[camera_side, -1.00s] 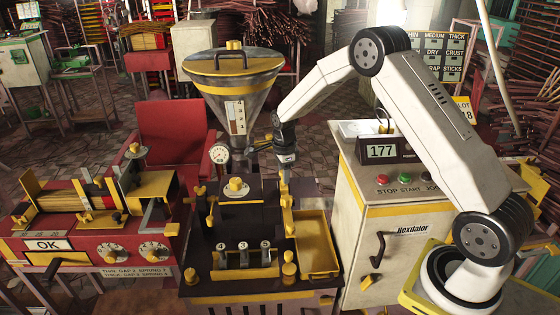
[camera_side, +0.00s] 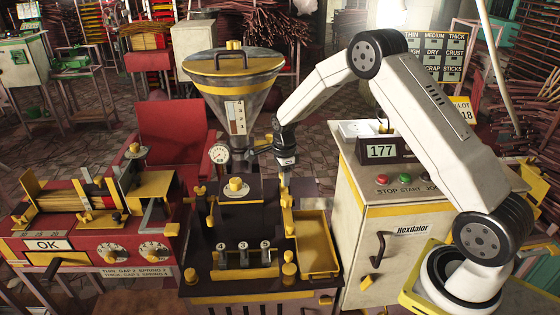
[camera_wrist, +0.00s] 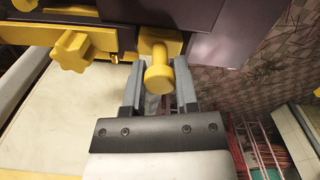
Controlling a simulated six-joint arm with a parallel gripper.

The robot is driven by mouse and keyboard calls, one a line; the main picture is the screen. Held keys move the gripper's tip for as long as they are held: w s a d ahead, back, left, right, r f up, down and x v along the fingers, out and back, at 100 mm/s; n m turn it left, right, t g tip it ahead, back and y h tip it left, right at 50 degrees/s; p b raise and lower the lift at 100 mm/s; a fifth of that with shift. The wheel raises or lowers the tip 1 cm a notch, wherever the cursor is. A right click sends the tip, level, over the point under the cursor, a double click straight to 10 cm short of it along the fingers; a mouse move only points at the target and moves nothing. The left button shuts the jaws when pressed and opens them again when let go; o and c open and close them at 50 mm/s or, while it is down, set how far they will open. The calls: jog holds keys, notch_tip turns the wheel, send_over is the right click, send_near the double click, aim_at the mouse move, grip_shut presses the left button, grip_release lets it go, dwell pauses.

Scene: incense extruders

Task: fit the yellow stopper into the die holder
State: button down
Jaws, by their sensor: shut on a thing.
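The yellow stopper (camera_wrist: 158,76) is held between the two grey fingers of my gripper (camera_wrist: 159,92) in the wrist view. Its round head faces the camera, and its stem runs toward a yellow block (camera_wrist: 173,43) on the dark machine, which seems to be the die holder. I cannot tell whether the stopper's far end is in the holder or only in front of it. In the side view my gripper (camera_side: 285,183) points down at the right edge of the dark machine, above yellow fittings (camera_side: 288,215). The stopper is too small to make out there.
A yellow star knob (camera_wrist: 72,51) sits left of the holder. A yellow tray (camera_side: 318,250) lies at the machine's right front, and numbered slots (camera_side: 245,258) are at its front. A hopper (camera_side: 236,90) and a dial gauge (camera_side: 219,153) stand close behind and left of my gripper.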

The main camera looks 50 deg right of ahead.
jog(key=shift+f, duration=0.55)
dwell(0.4)
jog(key=shift+c, duration=1.5)
grip_release()
jog(key=shift+r, duration=3.95)
jog(key=shift+a, duration=0.1)
jog(key=shift+s+a+r+n, duration=0.25)
jog(key=shift+s+a+n, duration=0.2)
jog(key=shift+n, duration=0.15)
jog(key=s+a+r+n+t, duration=0.1)
jog(key=s+a+n, duration=0.4)
jog(key=s+n, duration=0.5)
jog(key=s+a+r+n+t, duration=0.1)
jog(key=s+a+n, duration=0.5)
jog(key=s+n, duration=0.5)
jog(key=shift+a+n+t, duration=0.3)
jog(key=shift+n, duration=0.6)
